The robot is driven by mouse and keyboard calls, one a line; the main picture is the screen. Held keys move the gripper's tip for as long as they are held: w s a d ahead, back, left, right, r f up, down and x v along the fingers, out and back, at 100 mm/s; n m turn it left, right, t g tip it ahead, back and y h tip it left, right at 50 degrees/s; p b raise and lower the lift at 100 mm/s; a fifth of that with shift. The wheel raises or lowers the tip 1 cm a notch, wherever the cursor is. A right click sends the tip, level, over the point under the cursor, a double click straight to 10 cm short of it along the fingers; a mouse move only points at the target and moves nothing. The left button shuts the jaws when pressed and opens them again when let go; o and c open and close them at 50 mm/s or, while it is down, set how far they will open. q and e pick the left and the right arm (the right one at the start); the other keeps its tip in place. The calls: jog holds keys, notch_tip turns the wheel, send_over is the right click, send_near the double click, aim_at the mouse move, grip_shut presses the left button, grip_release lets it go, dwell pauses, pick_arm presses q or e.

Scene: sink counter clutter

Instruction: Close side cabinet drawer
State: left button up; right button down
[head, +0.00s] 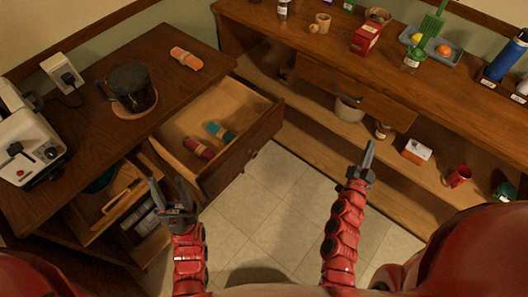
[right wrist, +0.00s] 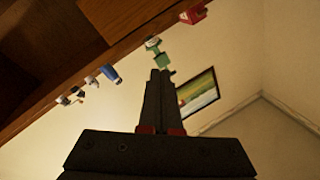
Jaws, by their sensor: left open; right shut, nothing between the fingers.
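A wooden side cabinet (head: 70,150) stands at the left in the head view. Its upper drawer (head: 248,150) is pulled out, with a red roll (head: 197,149) and a teal roll (head: 219,131) inside. Below and to the left, another open section (head: 105,220) holds several items. My left gripper (head: 167,185) is open and empty, in front of this lower section and left of the drawer front. My right gripper (head: 369,150) is shut and empty over the floor, well right of the drawer; its closed fingers also show in the right wrist view (right wrist: 159,78).
A long counter (head: 330,50) with clutter and a lower shelf runs along the right. Tiled floor (head: 270,200) lies clear between them.

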notch_tip(320, 180, down, 11)
jog(key=w+a+m+g+y+b, duration=0.1)
jog(key=w+g+y+b, duration=0.1)
jog(key=y, duration=0.3)
jog(key=n+g+y+b, duration=0.2)
jog(key=n+y+b, duration=0.25)
jog(key=y, duration=1.35)
send_near(257, 144)
jog(key=shift+n, duration=0.25)
jog(key=p+x, duration=0.4)
jog(key=x, duration=0.1)
jog(key=shift+w+a, duration=0.25)
jog(key=shift+w, duration=0.1)
jog(key=shift+w+a, duration=0.35)
jog(key=shift+f, duration=0.1)
